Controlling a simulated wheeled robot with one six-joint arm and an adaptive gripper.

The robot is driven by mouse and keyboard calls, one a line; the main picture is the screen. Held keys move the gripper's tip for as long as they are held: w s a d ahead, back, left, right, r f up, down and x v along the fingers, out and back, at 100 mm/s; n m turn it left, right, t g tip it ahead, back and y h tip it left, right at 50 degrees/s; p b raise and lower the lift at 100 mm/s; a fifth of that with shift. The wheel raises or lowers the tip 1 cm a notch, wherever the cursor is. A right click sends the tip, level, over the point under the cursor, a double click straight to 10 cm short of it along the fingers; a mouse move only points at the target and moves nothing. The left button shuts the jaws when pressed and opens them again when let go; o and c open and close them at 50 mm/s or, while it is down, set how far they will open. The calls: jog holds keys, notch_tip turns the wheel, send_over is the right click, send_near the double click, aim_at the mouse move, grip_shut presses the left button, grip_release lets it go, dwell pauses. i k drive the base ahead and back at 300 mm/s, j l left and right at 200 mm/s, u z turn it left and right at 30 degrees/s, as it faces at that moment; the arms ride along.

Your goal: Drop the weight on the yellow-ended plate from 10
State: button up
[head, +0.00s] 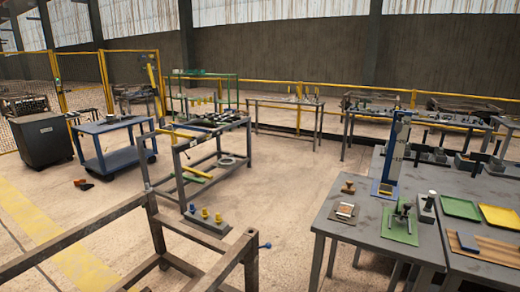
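My gripper is not in view. A tall upright post with a pale, marked scale (396,155) stands on a blue base (377,189) at the near right grey table's back edge. Its markings are too small to read. Something small and yellowish is at the post's foot; I cannot tell whether it is the yellow-ended plate. A small brown knobbed object (348,187) is left of the post. A dark grey block with a pale top (425,208) is to the right. I cannot tell which object is the weight.
The near right table (370,215) also holds a green mat (399,234) with a small device, a green tray (460,207) and a yellow tray (499,217). A brown metal frame (100,234) blocks the lower left. A rack (222,165) stands mid-floor. Floor between rack and table is clear.

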aim_at(399, 125)
jog(key=i+l+z, duration=0.1)
jog(key=l, duration=0.3)
jog(key=i+l+z, duration=0.1)
jog(key=l, duration=0.35)
jog(key=i+l+z, duration=0.1)
jog(key=i+l, duration=0.2)
jog(key=i+l+z, duration=0.1)
jog(key=l, duration=0.35)
jog(key=i, duration=0.1)
